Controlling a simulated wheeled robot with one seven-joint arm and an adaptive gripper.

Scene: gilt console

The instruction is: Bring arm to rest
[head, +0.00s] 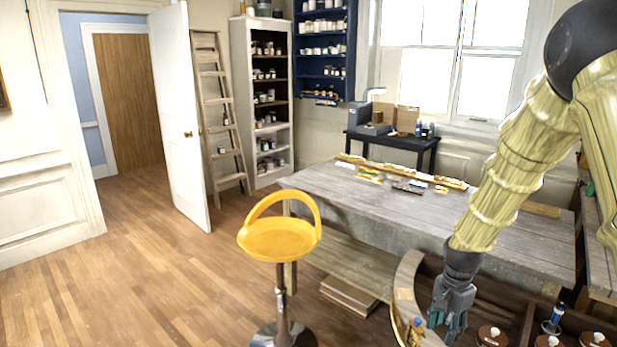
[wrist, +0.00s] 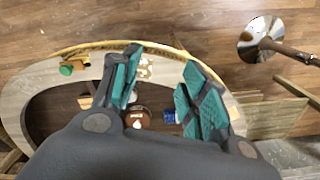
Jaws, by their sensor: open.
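My gripper (head: 450,318) hangs at the end of my arm at the lower right of the head view, pointing down above the curved gilt-edged console (head: 408,285). In the wrist view, my gripper (wrist: 155,85) shows two teal-padded fingers spread apart with nothing between them. The console's pale curved top (wrist: 38,85) lies below the fingers. Its middle is open, and a brown round jar with a white knob (wrist: 137,118) shows inside, partly hidden by a finger.
A yellow stool (head: 278,240) stands left of the console. A grey workbench (head: 360,205) with small items is behind it. Several jars (head: 492,336) and a blue-capped bottle (head: 554,316) stand right of my gripper. Wooden floor (head: 130,260) is clear at left.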

